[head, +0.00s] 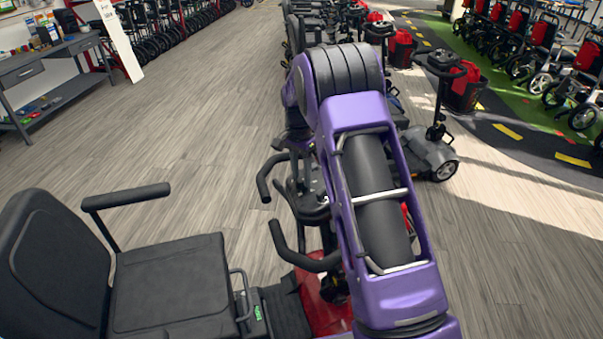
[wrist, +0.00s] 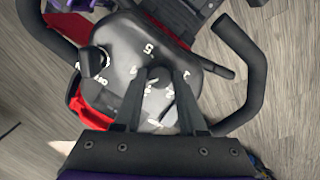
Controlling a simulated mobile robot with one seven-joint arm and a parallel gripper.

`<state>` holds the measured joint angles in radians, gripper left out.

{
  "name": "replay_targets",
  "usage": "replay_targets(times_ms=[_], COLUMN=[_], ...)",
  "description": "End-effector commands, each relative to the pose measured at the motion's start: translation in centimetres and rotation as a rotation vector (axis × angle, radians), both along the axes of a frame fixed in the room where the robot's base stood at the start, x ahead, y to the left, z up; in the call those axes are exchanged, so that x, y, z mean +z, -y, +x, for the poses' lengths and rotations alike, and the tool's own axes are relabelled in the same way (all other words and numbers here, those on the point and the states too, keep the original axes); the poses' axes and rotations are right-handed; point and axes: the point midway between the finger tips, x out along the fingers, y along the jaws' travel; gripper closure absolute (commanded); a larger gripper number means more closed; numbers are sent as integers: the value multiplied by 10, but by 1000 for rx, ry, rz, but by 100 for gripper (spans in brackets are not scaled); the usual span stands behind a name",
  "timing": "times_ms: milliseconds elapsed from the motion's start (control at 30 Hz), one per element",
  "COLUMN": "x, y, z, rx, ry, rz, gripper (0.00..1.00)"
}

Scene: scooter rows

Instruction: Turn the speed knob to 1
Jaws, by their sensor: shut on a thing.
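The speed knob (wrist: 160,76) is a small dark knob on the grey-black scooter console (wrist: 118,67), seen in the wrist view. My gripper (wrist: 161,73) has its two dark fingers closed on the knob from both sides. White dial marks surround it, with a 5 beyond the fingertips and other marks partly hidden by the fingers. I cannot tell which mark the knob points to. In the head view, my purple arm covers most of the console, and the gripper is hidden.
Black handlebars curve around both sides of the console (wrist: 250,70). A dark round control (wrist: 93,61) sits on its left. The scooter's black seat (head: 170,285) is at lower left. Other scooters (head: 428,145) stand behind; open floor (head: 180,130) lies left.

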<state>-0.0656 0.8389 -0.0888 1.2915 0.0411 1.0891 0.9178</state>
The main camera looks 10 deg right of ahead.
Motion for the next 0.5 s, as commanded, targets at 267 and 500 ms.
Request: replay_targets(times_ms=[267, 500], x=[0, 0], y=[-1, -2], z=[1, 1], rx=[262, 487], ry=[-39, -75], rz=[-3, -6], gripper=[100, 100])
